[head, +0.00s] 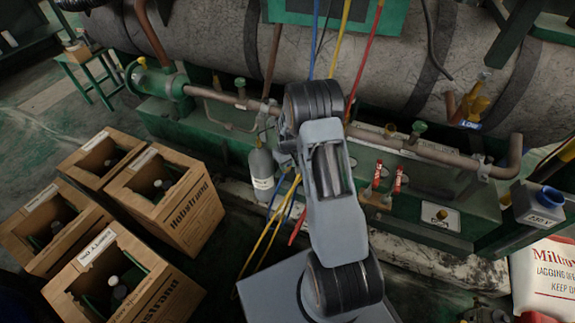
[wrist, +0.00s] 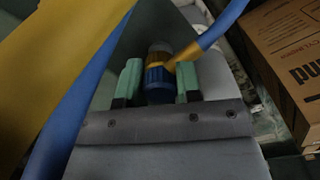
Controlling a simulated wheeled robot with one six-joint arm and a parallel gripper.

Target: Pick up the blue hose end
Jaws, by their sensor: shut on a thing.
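In the wrist view, my gripper (wrist: 158,80) has its two pale green fingers closed on the blue hose end (wrist: 158,84), a ribbed blue fitting with brass-yellow bands. The fitting sits between the fingers. A blue hose (wrist: 225,22) with a yellow section near the fitting runs off to the upper right. In the head view my arm covers most of the gripper, and the hose end cannot be made out there.
A yellow hose (wrist: 60,50) crosses close to the wrist camera. Blue, yellow and red hoses hang around my arm. A grey cylinder (head: 262,172) stands left of it. Open wooden crates (head: 180,215) fill the left floor. A pipe (head: 400,145) and red valves (head: 397,180) lie right.

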